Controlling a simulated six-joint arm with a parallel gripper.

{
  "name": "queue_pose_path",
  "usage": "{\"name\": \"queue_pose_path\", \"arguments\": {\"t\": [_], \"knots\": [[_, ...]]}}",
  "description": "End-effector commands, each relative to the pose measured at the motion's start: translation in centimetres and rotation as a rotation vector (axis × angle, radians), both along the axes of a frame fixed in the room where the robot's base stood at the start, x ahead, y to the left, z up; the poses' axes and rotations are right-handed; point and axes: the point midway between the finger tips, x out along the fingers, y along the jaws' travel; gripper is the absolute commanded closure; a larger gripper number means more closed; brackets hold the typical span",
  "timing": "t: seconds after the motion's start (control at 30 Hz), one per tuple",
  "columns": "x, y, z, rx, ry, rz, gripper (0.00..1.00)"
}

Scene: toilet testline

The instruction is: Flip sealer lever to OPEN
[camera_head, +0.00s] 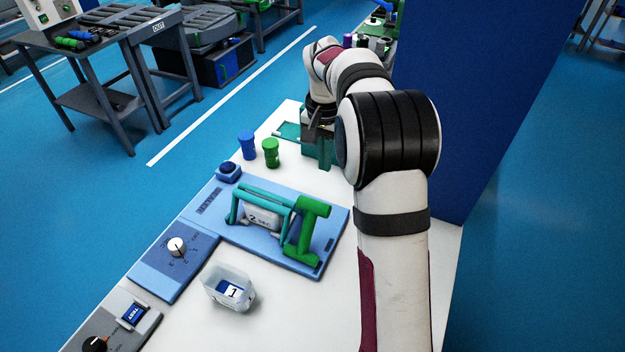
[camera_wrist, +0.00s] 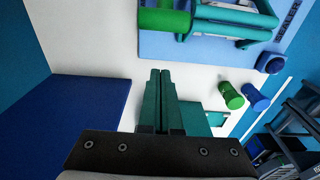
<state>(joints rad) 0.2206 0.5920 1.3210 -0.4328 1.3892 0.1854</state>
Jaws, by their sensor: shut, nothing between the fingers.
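The sealer is a light blue plate (camera_head: 225,228) carrying a teal frame (camera_head: 265,196) and a white block marked "2 SEC" (camera_head: 262,219). Its lever, with a thick green handle (camera_head: 307,232), lies at the right end of the plate. In the wrist view the green handle (camera_wrist: 165,21) is at the top, just beyond the fingertips, with the teal frame (camera_wrist: 225,22) beside it. My gripper (camera_head: 320,160) is behind the sealer in the head view, apart from the handle. Its teal fingers (camera_wrist: 160,72) are together and empty in the wrist view.
A clear bin marked "1" (camera_head: 229,288) and a dial panel (camera_head: 175,257) are in front. A dark blue panel (camera_head: 478,110) rises at right.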

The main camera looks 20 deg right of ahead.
Motion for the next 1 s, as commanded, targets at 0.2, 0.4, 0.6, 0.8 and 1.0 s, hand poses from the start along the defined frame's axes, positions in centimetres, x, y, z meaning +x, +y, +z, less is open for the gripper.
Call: {"name": "queue_pose_path", "arguments": {"t": [0.2, 0.4, 0.6, 0.8, 1.0], "knots": [[0.0, 0.0, -0.5, 0.001, 0.001, 0.001, 1.00], [0.1, -0.1, -4.1, 0.002, 0.005, 0.001, 1.00], [0.3, -0.3, -8.5, 0.001, 0.004, 0.002, 1.00], [-0.8, 0.9, -8.7, 0.001, -0.003, 0.003, 1.00], [-1.8, 1.9, -7.7, 0.002, -0.001, 0.002, 1.00]]}}
